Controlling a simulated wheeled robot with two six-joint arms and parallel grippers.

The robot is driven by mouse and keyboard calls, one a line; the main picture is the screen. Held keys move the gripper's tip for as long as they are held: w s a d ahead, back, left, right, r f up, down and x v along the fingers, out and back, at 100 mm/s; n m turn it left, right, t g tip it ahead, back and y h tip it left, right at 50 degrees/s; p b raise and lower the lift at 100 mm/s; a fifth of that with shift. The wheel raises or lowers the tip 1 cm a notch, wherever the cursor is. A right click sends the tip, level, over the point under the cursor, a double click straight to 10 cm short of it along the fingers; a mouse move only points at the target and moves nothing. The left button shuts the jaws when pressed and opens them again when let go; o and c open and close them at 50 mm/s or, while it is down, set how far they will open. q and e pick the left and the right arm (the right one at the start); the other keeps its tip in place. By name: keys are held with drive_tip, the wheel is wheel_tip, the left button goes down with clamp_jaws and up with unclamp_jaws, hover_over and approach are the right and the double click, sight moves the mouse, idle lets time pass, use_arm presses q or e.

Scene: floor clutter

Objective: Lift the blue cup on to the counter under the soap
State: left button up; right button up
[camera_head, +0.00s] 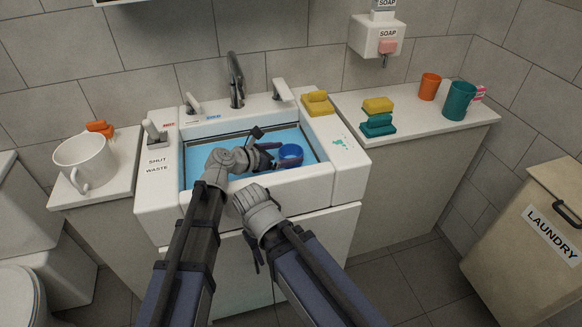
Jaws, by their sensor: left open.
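The blue cup (290,153) is in the sink basin, towards its right side. My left gripper (273,150) is open, reaching into the basin just left of the cup. Its fingers are close to the cup; I cannot tell whether they touch it. My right gripper (255,254) points down in front of the sink, mostly hidden by its wrist, so its jaws are unclear. The white soap dispenser (365,36) is on the wall above the right counter (415,130).
A yellow sponge (317,103) lies on the sink's rim. The tap (236,80) rises behind the basin. A white mug (85,160) stands left.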

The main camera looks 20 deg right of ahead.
use_arm(q)
drive_tip(key=shift+d, duration=0.15)
drive_tip(key=shift+c, duration=0.2)
drive_tip(key=c, duration=1.4)
wheel_tip(320, 180, up, 10)
drive_tip(key=p, duration=1)
